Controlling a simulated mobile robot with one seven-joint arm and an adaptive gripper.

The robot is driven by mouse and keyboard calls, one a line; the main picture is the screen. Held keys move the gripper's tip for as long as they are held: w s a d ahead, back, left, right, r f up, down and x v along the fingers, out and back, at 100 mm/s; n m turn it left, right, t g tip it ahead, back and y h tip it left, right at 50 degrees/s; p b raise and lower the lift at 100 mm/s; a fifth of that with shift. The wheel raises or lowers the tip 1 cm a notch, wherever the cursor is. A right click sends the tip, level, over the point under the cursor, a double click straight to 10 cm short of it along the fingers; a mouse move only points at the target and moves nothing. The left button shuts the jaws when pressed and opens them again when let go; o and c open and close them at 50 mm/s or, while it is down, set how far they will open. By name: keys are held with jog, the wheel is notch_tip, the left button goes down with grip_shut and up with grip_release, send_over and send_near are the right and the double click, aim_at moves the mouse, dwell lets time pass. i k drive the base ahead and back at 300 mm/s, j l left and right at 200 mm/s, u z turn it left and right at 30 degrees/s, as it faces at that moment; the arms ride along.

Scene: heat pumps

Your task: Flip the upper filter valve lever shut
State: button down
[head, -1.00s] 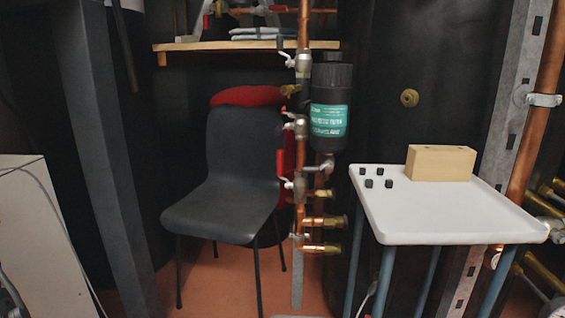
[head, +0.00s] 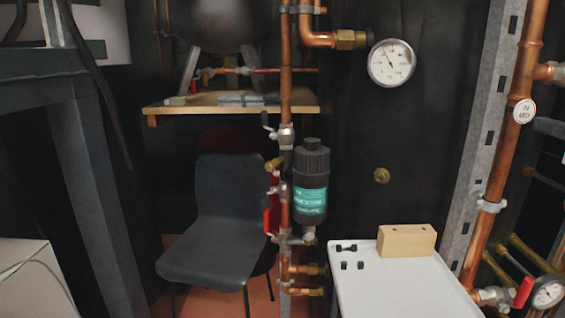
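The black filter (head: 313,163) with a teal label hangs beside a vertical copper pipe (head: 286,80) in the head view. The upper filter valve (head: 286,138) is a metal body on that pipe, just above and left of the filter top. Its small lever (head: 267,126) sticks out to the left and slants up, away from the pipe; its exact angle is hard to tell at this size. Further down, another valve (head: 284,192) sits beside the filter, and a red part (head: 271,214) stands left of the pipe. My gripper is not in view.
A dark chair (head: 225,215) stands left of the pipe, under a wooden shelf (head: 235,107). A white table (head: 390,280) with a wooden block (head: 407,241) and small black pieces stands to the right. A round gauge (head: 391,63) is at upper right.

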aim_at(263, 114)
jog(key=i+j, duration=0.15)
jog(key=i, duration=0.4)
jog(key=i+j, duration=0.2)
jog(key=i, duration=0.3)
